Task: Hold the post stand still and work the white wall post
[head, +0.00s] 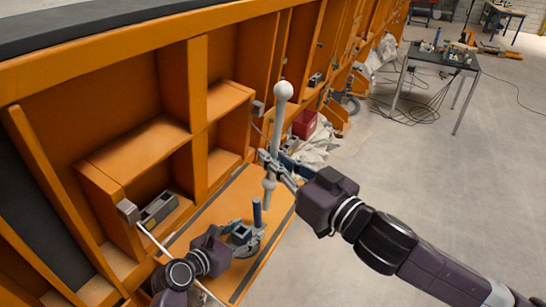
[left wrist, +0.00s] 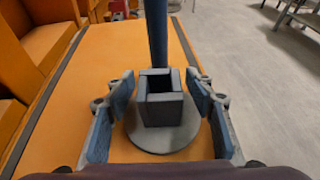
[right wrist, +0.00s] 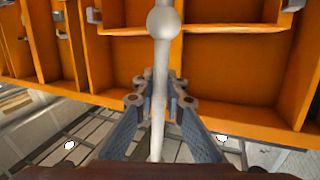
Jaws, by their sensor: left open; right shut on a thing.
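The white wall post (head: 282,110) is a pale shaft with a round ball at its top. My right gripper (head: 275,165) is shut on its shaft and holds it roughly upright. In the right wrist view, the post (right wrist: 163,60) runs between the fingers (right wrist: 160,98), its ball beyond them. The post stand (left wrist: 160,138) has a round grey base, a square open socket and a blue upright beside it. It also shows in the head view (head: 257,215), below the post. My left gripper (left wrist: 160,95) is open, with a finger on each side of the socket, apart from it.
The stand is on an orange board (head: 215,215) with dark edge strips. An orange shelf frame (head: 195,85) rises along the left. A thin white rod (head: 165,250) slants near my left arm. A table (head: 440,62) with cables stands back right; the floor at right is clear.

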